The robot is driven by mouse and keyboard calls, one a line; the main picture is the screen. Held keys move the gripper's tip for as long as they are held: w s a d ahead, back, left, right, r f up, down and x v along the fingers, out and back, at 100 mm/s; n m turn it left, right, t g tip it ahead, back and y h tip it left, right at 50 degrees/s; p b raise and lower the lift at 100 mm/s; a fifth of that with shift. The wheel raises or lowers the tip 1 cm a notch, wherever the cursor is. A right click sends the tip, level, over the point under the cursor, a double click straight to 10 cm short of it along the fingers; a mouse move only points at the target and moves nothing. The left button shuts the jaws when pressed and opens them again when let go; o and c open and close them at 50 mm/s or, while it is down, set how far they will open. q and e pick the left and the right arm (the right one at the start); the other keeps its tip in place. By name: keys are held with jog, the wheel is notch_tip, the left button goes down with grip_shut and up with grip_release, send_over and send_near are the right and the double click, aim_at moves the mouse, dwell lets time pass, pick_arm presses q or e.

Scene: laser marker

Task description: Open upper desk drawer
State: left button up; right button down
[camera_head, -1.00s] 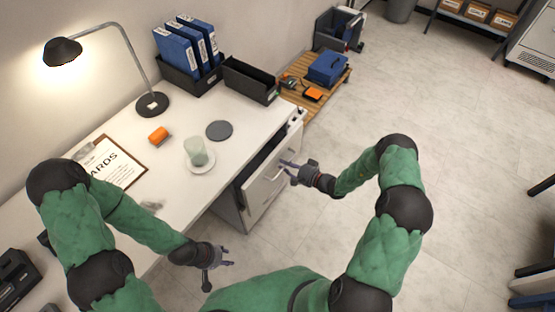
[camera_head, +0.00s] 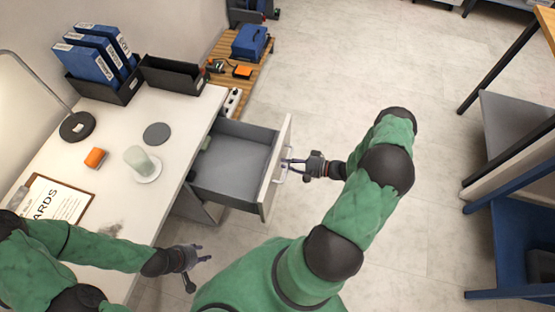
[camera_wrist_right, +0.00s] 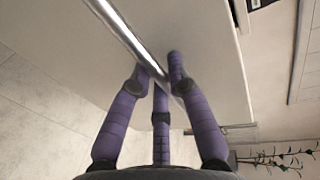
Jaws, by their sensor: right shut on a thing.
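The upper desk drawer (camera_head: 232,165) is pulled well out from under the white desk (camera_head: 190,115), and its grey inside shows. Its pale front panel (camera_head: 277,170) faces right and carries a bar handle. My right gripper (camera_head: 287,169) is at that handle. In the right wrist view the silver handle (camera_wrist_right: 125,36) runs between the purple fingers (camera_wrist_right: 160,78), which are shut on it. My left gripper (camera_head: 196,256) hangs empty beside the desk's front edge, with its fingers apart.
A blue shelf unit (camera_head: 480,280) stands at right. The floor between is clear.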

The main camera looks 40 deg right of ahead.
jog(key=shift+s+d, duration=0.3)
jog(key=shift+s, duration=0.15)
jog(key=c, duration=1.2)
grip_release()
jog(key=shift+o, duration=0.2)
jog(key=v, duration=1.2)
jog(key=shift+f, duration=0.1)
